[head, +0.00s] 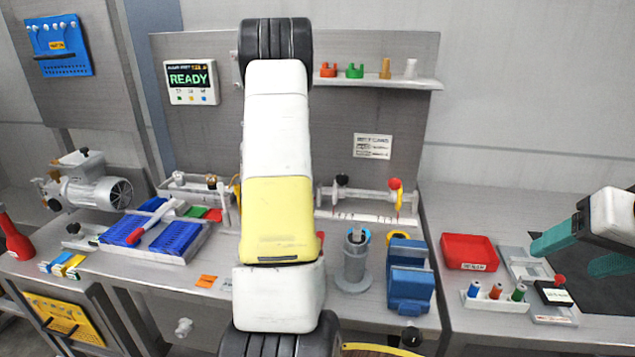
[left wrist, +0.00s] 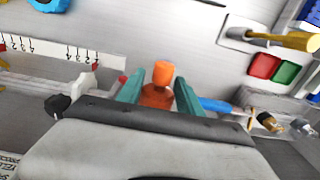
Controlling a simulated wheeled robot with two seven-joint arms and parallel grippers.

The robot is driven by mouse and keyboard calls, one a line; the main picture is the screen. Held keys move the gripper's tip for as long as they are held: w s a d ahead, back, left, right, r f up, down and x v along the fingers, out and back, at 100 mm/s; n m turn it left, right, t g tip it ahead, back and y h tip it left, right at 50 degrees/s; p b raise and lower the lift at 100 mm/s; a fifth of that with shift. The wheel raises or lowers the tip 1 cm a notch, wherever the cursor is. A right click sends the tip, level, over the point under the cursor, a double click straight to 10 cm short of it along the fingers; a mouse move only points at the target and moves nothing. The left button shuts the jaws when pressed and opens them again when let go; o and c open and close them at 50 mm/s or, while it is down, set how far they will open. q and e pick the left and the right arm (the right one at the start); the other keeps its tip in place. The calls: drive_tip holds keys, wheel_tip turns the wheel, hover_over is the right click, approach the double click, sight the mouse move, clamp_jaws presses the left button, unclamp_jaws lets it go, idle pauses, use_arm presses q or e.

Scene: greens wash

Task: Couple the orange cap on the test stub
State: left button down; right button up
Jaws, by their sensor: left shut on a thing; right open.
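In the left wrist view, my left gripper (left wrist: 159,84) is shut on the orange cap (left wrist: 162,76), which stands up between the teal fingers. A blue rod-like part (left wrist: 216,105) shows just right of the fingers; I cannot tell whether it touches the cap. In the head view my own left arm covers the middle of the bench and hides the left gripper and the cap. I cannot identify the test stub for certain in either view. My right gripper (head: 565,257) is open and empty over the right-hand bench.
A shelf (head: 390,82) holds several coloured caps. Pipe fittings (head: 370,194) line the bench back. A grey cylinder (head: 353,268) and blue vise (head: 408,285) stand right of my arm. A red tray (head: 468,251) sits farther right. The panel display (head: 190,81) reads READY.

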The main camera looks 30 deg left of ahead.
use_arm(q)
drive_tip(key=c, duration=0.7)
unclamp_jaws()
drive_tip(key=shift+w, duration=0.1)
drive_tip(key=shift+r, duration=0.1)
